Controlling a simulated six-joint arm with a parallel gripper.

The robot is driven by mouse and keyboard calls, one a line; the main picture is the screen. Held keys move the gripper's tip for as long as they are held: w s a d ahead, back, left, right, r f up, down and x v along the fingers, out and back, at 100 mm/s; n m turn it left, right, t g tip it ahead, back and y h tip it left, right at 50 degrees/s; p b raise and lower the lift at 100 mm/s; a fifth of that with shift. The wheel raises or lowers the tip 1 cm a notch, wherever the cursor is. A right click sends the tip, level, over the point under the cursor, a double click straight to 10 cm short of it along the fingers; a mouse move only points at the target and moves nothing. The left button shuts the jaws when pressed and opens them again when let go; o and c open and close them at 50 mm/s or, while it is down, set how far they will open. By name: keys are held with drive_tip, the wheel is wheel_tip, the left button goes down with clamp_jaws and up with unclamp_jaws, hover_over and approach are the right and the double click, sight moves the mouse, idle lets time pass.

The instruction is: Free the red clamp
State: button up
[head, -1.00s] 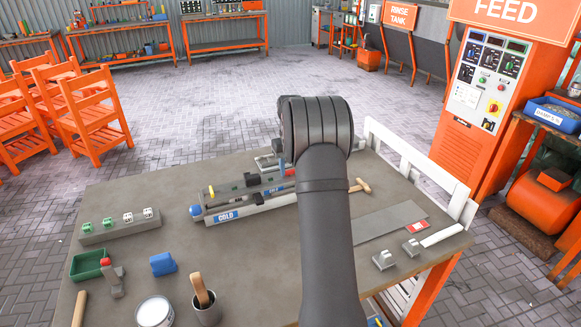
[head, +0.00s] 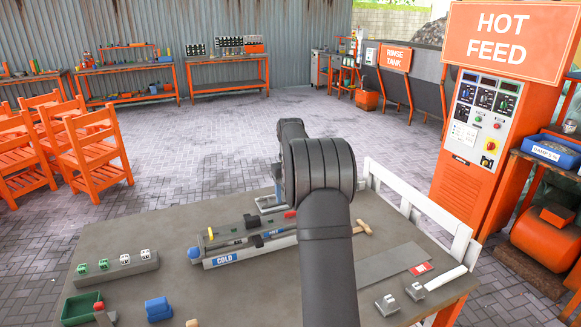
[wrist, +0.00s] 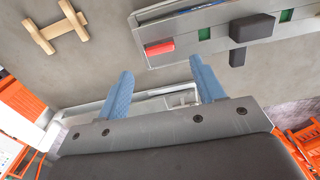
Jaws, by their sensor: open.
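A red-handled piece, likely the red clamp (wrist: 160,48), sits at the near edge of a long grey mould fixture in the wrist view. Its red end also shows in the head view (head: 290,214), beside my arm. The fixture (wrist: 205,45) has a dark block and green patches along it. My gripper (wrist: 162,70) has two blue fingers, spread apart with nothing between them. The red piece is beyond the fingertips, apart from them in the picture. In the head view my arm hides most of the gripper and the fixture's right end.
A wooden mallet-like piece (head: 362,228) lies right of the fixture. A pale tube marked COLD (head: 245,255) lies along its front. A block with several dice-like pieces (head: 118,268), a green tray (head: 82,308) and a blue block (head: 158,308) are left. Metal brackets (head: 388,303) sit right.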

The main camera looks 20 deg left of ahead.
wheel_tip(320, 180, up, 12)
drive_tip(key=shift+f, duration=0.25)
idle(0.4)
wheel_tip(320, 180, down, 18)
drive_tip(key=shift+r, duration=0.25)
idle(0.5)
